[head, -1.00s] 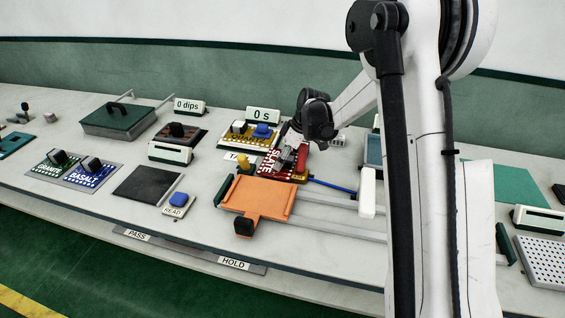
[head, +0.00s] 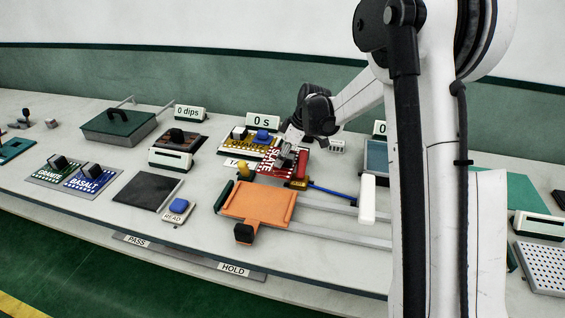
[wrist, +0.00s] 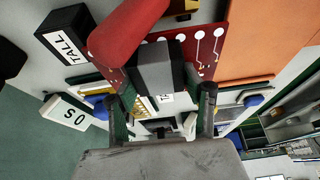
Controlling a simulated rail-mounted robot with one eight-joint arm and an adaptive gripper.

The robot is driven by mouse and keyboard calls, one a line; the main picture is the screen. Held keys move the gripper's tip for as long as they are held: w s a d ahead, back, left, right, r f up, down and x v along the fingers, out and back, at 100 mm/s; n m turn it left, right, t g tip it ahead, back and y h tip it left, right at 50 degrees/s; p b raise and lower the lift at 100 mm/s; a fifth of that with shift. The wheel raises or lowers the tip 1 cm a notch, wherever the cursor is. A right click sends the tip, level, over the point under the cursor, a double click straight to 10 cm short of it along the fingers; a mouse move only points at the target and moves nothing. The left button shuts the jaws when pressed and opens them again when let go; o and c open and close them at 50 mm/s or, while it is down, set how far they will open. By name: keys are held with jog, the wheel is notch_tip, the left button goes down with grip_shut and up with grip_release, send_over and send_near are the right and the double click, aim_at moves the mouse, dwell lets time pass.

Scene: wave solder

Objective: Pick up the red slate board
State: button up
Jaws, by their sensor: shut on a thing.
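The red slate board (head: 271,166), with white SLATE lettering, is at the middle of the bench in the head view, just behind the orange plate. My gripper (head: 288,149) is above it and shut on its grey block. In the wrist view the red board (wrist: 206,62) fills the upper middle, and the grey block (wrist: 156,66) stands between the fingers of my gripper (wrist: 160,95). The board appears slightly raised above the bench. The gripper and the block hide part of the board.
The orange plate (head: 257,204) on rails is in front of the board. The yellow board (head: 238,145) is behind left, near the "0 s" display (head: 263,121). A blue rod (head: 330,189) lies at right.

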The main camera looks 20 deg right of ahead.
jog(key=s+a+r, duration=0.6)
jog(key=a+r, duration=0.1)
jog(key=a, duration=0.2)
jog(key=shift+s+a+r, duration=0.3)
jog(key=shift+s, duration=0.05)
dwell(0.3)
